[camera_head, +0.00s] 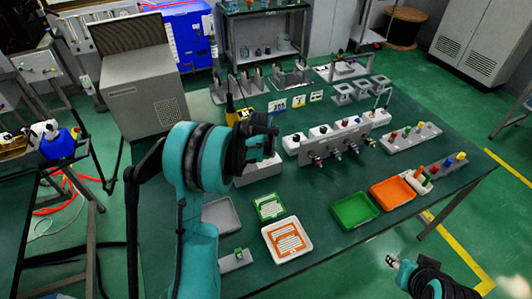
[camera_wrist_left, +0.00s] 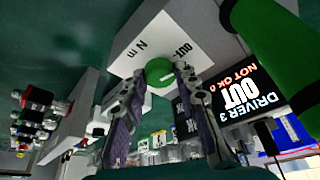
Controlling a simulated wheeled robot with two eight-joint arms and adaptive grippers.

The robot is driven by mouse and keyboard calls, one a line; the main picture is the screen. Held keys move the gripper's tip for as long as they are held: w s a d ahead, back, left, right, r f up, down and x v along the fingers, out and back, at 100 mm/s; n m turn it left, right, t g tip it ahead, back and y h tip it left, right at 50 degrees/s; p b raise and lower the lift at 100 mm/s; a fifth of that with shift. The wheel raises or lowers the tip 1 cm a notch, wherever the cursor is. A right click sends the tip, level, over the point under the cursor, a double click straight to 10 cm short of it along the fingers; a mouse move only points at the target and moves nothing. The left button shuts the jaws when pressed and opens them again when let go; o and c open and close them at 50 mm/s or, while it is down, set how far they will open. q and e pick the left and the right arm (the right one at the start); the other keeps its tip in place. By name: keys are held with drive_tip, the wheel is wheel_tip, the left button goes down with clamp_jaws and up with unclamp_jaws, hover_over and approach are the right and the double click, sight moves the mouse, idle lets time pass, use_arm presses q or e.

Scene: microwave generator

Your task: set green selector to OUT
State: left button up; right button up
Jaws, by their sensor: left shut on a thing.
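The green selector (camera_wrist_left: 158,71) is a round knob on a white plate (camera_wrist_left: 135,45) marked "OUT" and "IN" in the left wrist view. My left gripper (camera_wrist_left: 160,82) is shut on it, one finger on each side. A pale line shows on the knob's face, but I cannot tell exactly which label it points to. A black display (camera_wrist_left: 244,97) beside it reads "DRIVER 3 OUT" and "NOT OK". In the head view my left gripper (camera_head: 264,139) hides the selector. My right gripper (camera_head: 392,263) is off the table at the lower right, apart from everything.
A white valve block (camera_head: 335,135) stands right of my left gripper. Green (camera_head: 377,208) and orange (camera_head: 412,198) trays lie near the front edge. A grey boxy machine (camera_head: 140,93) stands at the left. The floor at right is mostly clear.

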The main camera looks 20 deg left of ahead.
use_arm(q)
drive_tip(key=o, duration=1.2)
drive_tip(key=shift+c, duration=0.2)
drive_tip(key=v, duration=1.2)
drive_tip(key=s+d+r+m+t, duration=0.1)
drive_tip(key=s+d+r, duration=0.25)
drive_tip(key=s, duration=0.25)
drive_tip(key=s+d+r, duration=0.2)
drive_tip(key=s+d, duration=0.2)
drive_tip(key=s, duration=0.2)
drive_tip(key=s+d+f+m+t, duration=0.1)
drive_tip(key=s+d, duration=0.1)
drive_tip(key=s, duration=0.5)
drive_tip(key=s+d+f+m+h, duration=0.1)
drive_tip(key=s+d+f, duration=0.1)
drive_tip(key=s, duration=0.5)
drive_tip(key=shift+d+t, duration=0.4)
drive_tip(key=shift+d, duration=0.3)
